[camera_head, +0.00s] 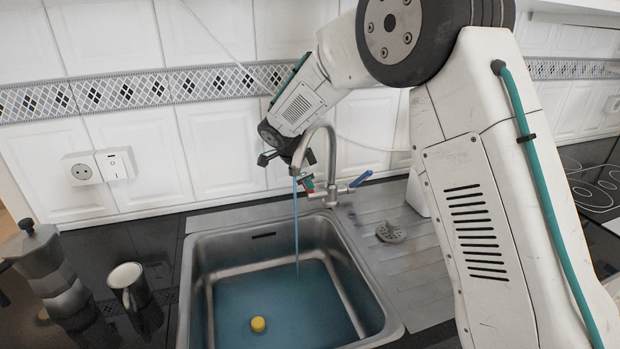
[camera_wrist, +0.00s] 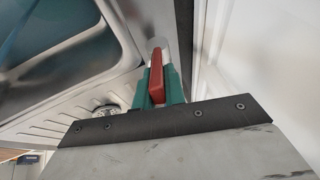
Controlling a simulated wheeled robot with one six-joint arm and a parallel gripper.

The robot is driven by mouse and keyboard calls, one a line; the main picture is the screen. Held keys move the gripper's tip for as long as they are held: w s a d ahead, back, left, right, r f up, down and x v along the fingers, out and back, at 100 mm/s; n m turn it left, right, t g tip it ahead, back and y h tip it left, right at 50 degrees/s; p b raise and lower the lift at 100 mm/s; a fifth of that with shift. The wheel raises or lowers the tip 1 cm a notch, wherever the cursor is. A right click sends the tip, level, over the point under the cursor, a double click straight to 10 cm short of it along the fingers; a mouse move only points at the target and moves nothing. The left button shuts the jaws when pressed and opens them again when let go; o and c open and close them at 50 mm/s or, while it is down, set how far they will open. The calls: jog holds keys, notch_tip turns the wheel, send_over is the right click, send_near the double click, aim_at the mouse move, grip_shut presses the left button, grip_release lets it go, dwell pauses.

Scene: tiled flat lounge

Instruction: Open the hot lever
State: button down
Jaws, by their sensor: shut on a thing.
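The hot lever (camera_wrist: 156,78) is the red handle on the tap. In the wrist view it sits between the teal fingers of my gripper (camera_wrist: 155,90), which is shut on it. In the head view the tap (camera_head: 328,165) stands behind the sink, with its red side at the left, partly hidden by my gripper (camera_head: 306,184). The blue lever (camera_head: 361,179) sticks out to the right of the tap. A thin stream of water (camera_head: 296,225) falls from the spout.
The metal sink (camera_head: 200,300) holds bluish water with a yellow round thing (camera_head: 258,324) in it. A drain strainer (camera_head: 390,232) lies on the draining board (camera_head: 372,212). A mug (camera_head: 128,282) and a moka pot (camera_head: 50,270) stand at the left. The tiled wall (camera_head: 225,145) is close behind.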

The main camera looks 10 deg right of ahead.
jog(key=c, duration=1.5)
grip_release()
jog(key=shift+o, duration=0.2)
jog(key=shift+r, duration=0.1)
jog(key=shift+s+a+r, duration=0.1)
jog(key=shift+a+r, duration=0.05)
jog(key=shift+r, duration=0.2)
jog(key=shift+s+a+r, duration=0.3)
jog(key=shift+a+r, duration=0.1)
jog(key=shift+r, duration=0.1)
jog(key=shift+s+a+r, duration=0.25)
jog(key=shift+a+r, duration=0.1)
jog(key=shift+r, duration=0.15)
jog(key=s+a, duration=1.1)
jog(key=a, duration=0.4)
jog(key=shift+s, duration=0.35)
jog(key=shift+f, duration=0.1)
jog(key=shift+c, duration=0.3)
